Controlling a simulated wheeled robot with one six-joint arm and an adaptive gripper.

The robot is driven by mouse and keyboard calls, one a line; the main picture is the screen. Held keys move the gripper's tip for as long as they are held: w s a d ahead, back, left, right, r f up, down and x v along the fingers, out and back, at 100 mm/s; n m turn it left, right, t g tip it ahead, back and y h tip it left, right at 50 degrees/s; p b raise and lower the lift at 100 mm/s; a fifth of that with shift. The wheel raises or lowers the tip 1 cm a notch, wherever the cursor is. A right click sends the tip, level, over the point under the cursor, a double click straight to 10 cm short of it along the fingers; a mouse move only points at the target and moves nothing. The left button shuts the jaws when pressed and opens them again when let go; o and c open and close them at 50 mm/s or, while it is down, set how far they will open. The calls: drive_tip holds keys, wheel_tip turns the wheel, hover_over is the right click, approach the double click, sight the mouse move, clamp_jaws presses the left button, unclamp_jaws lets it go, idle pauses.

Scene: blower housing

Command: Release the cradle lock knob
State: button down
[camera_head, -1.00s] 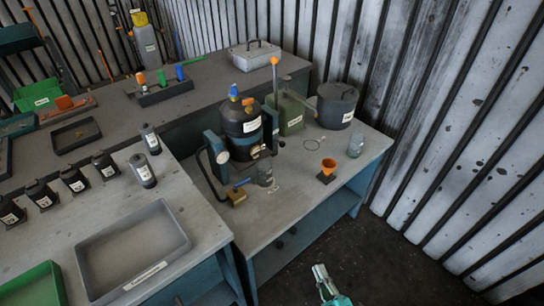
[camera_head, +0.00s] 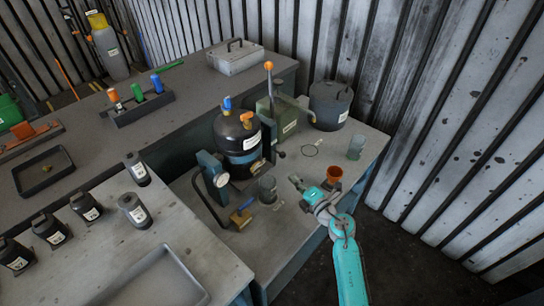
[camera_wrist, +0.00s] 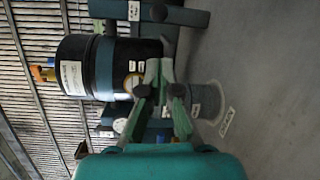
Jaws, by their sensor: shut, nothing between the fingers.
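The black tank (camera_head: 232,138) stands upright in a teal cradle (camera_head: 207,165) on the bench. It also shows sideways in the wrist view (camera_wrist: 108,68). A small black knob (camera_head: 280,153) sticks out at the cradle's right side; it seems to be the lock knob. My gripper (camera_head: 297,184) is shut and empty, in front of and to the right of the cradle, apart from the knob. My fingers (camera_wrist: 161,72) hide part of the cradle in the wrist view.
A clear jar (camera_head: 267,190) stands between cradle and gripper. A green box (camera_head: 288,125), a lever with orange knob (camera_head: 269,66) and a dark pot (camera_head: 330,105) stand behind.

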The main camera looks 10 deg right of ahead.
sight(279, 153)
drive_tip(key=shift+w+r, duration=0.1)
drive_tip(key=shift+w, duration=0.5)
drive_tip(key=x, duration=1)
drive_tip(key=shift+s+d, duration=0.45)
drive_tip(key=shift+s, duration=0.2)
drive_tip(key=shift+s+d, duration=0.5)
drive_tip(key=shift+s, duration=0.15)
